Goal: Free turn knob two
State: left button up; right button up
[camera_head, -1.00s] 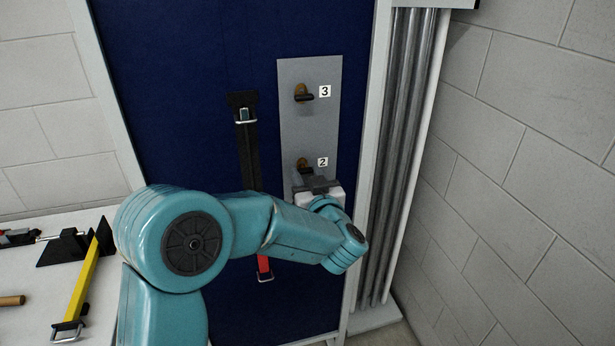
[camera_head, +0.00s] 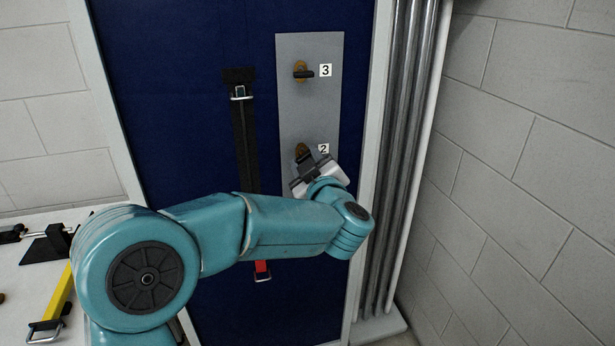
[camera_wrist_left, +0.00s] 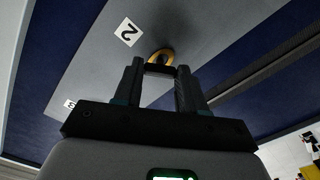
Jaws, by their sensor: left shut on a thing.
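Knob two (camera_head: 301,151) is on the grey plate (camera_head: 310,112), beside the label "2". Its brass-coloured base shows above my left gripper (camera_head: 309,168), which covers the rest in the head view. In the left wrist view the brass part of knob two (camera_wrist_left: 162,55) shows between the fingertips of my left gripper (camera_wrist_left: 160,68). The fingers are shut on the knob, and the gripper is tilted relative to the plate. Knob three (camera_head: 303,72) is higher on the plate with its dark handle level. My right gripper is not in view.
A black strap (camera_head: 243,130) with a metal buckle hangs on the blue panel left of the plate. Vertical grey pipes (camera_head: 402,150) run close on the right. A white table (camera_head: 35,275) with a yellow strap (camera_head: 55,302) stands at lower left.

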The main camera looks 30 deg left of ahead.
pick_arm(q)
jog(key=n+b, duration=1)
jog(key=n, duration=0.1)
jog(key=shift+f, duration=0.1)
dwell(0.6)
jog(key=o, duration=1.1)
jog(key=shift+c, duration=0.2)
jog(key=b+v, duration=0.1)
jog(key=v, duration=1.5)
jog(key=shift+s, duration=0.2)
jog(key=shift+d, duration=0.1)
